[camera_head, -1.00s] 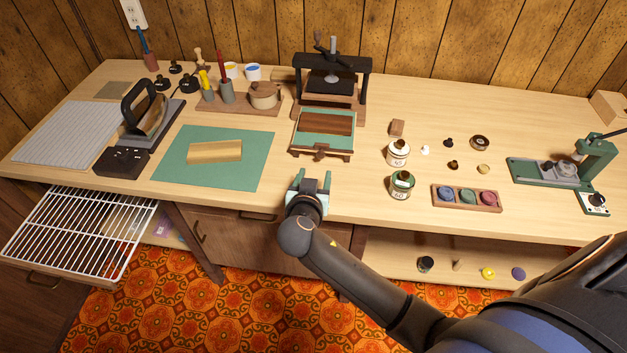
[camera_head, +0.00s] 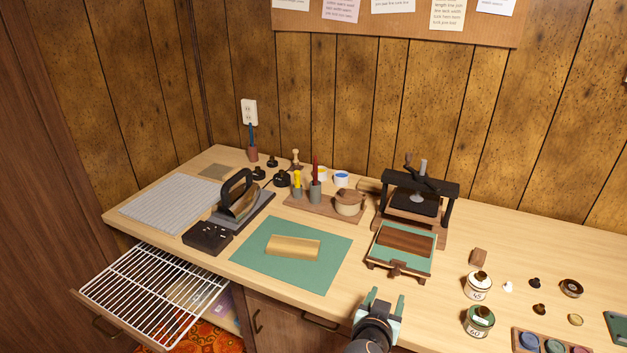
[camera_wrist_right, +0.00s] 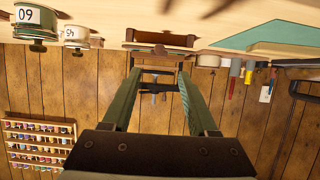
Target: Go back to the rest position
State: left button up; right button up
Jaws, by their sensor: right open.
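My right gripper (camera_head: 383,305) is open and empty in the head view, at the front edge of the wooden bench, just below the small press bed with a brown block. In the right wrist view its two green fingers (camera_wrist_right: 158,90) stand apart with nothing between them. That view is upside down, with the press (camera_wrist_right: 155,72) seen beyond the fingers. My left gripper does not show in either view.
A green mat (camera_head: 290,275) with a gold-coloured piece lies left of the gripper. Jars numbered 45 (camera_head: 478,287) and 60 (camera_head: 479,322) stand to its right. An open drawer with a white wire rack (camera_head: 155,292) sticks out at the lower left.

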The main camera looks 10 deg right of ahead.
jog(key=s+a+f+n+g+y+p, duration=0.2)
jog(key=s+a+f+n+y, duration=0.35)
jog(key=s+f, duration=0.5)
jog(key=s+a+f+n+y, duration=0.1)
jog(key=s+y, duration=0.1)
jog(key=s, duration=0.3)
jog(key=s+a+f+n+y+p, duration=0.1)
jog(key=s+n+y, duration=0.1)
jog(key=s, duration=0.4)
jog(key=shift+s+f, duration=0.2)
jog(key=shift+s, duration=0.1)
